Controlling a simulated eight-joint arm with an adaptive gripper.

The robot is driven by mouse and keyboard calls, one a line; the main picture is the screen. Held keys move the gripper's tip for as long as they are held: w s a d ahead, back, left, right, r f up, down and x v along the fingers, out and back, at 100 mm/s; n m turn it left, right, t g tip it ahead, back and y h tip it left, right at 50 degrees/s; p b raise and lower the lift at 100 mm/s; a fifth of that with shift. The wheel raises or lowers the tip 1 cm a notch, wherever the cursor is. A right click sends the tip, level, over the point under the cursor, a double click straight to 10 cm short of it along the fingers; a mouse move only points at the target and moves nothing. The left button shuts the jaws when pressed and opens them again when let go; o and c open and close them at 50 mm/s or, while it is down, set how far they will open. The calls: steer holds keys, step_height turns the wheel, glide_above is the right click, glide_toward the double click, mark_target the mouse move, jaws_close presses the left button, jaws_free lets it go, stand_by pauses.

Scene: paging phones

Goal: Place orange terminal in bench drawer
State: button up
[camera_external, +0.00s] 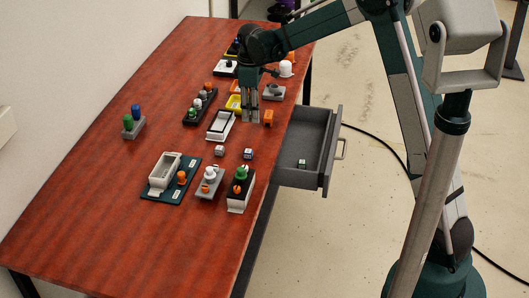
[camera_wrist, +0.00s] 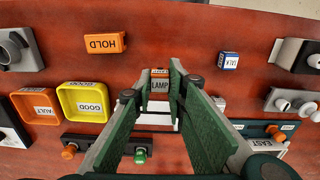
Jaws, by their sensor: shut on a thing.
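My gripper (camera_external: 250,116) is low over the right side of the red-brown bench. In the wrist view its green fingers (camera_wrist: 161,85) are shut on a small block marked LAMP (camera_wrist: 160,86), grey-faced with an orange edge. The fingers hide this block in the external view. A plain orange block (camera_external: 268,117) stands on the bench just right of my gripper; in the wrist view it is marked HOLD (camera_wrist: 105,43). The grey bench drawer (camera_external: 327,150) is pulled open at the right edge, with one small block (camera_external: 301,163) inside.
Yellow tray (camera_external: 235,102) and a white-framed device (camera_external: 220,125) lie close left of my gripper. Small cubes (camera_external: 248,153), a dark green board (camera_external: 158,194) and knobbed units (camera_external: 240,190) stand nearer. The drawer is mostly empty. The bench's left side is largely clear.

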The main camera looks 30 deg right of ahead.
steer(key=b, duration=0.2)
glide_above(299, 150)
steer(key=shift+s+a+f, duration=0.1)
steer(key=shift+f, duration=0.5)
steer(key=shift+f, duration=0.15)
step_height(299, 150, down, 13)
steer(key=b, duration=0.3)
steer(key=shift+f, duration=0.1)
steer(key=shift+f+b, duration=0.55)
steer(key=shift+f, duration=1.7)
steer(key=shift+f, duration=0.15)
steer(key=o, duration=0.8)
